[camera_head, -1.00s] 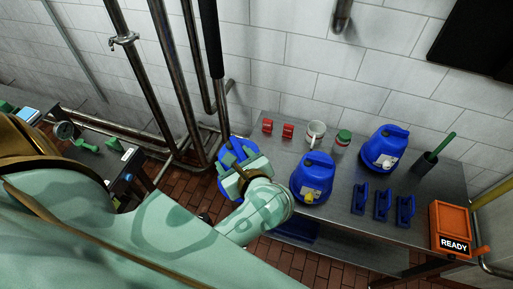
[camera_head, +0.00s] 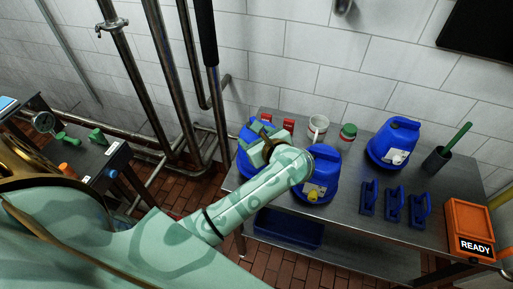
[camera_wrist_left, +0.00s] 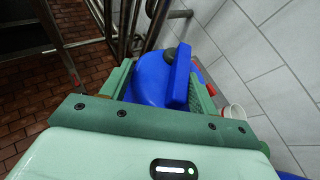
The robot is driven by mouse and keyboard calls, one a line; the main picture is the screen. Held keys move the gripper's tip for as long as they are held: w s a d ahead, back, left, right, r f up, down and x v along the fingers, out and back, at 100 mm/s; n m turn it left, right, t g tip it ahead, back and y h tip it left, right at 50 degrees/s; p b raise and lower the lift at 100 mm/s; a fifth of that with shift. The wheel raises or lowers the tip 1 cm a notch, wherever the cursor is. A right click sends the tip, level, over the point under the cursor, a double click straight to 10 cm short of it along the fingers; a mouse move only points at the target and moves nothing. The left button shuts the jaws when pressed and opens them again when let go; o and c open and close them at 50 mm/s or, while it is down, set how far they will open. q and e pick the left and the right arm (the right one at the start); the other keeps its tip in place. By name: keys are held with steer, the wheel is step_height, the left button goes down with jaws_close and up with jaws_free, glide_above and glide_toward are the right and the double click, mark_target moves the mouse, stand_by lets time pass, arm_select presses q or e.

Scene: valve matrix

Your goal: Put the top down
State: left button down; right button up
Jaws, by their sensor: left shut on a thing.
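My left gripper (camera_head: 262,148) is shut on a blue jug (camera_head: 244,165) at the left end of the steel table. In the left wrist view the jug (camera_wrist_left: 151,80) shows between the gripper's fingers (camera_wrist_left: 160,88), with its upright blue handle close to the right finger. My gripper and forearm hide much of this jug in the head view. I cannot tell whether its base touches the table. No separate loose top can be made out. My right gripper is not in view.
On the steel table (camera_head: 345,218) stand a yellow-capped blue jug (camera_head: 322,173), close right of my gripper, and a white-capped one (camera_head: 393,140). Red blocks (camera_head: 289,123), a mug (camera_head: 317,128), a green-lidded jar (camera_head: 347,136), blue handled blocks (camera_head: 393,206) and an orange READY box (camera_head: 468,222) also stand there. Pipes (camera_head: 165,70) rise at left.

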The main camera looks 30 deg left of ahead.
arm_select(q)
steer(key=f+b, duration=0.1)
steer(key=f, duration=0.2)
steer(key=shift+w+f+b, duration=0.2)
steer(key=shift+b, duration=0.15)
steer(key=shift+c, duration=1.8)
jaws_free()
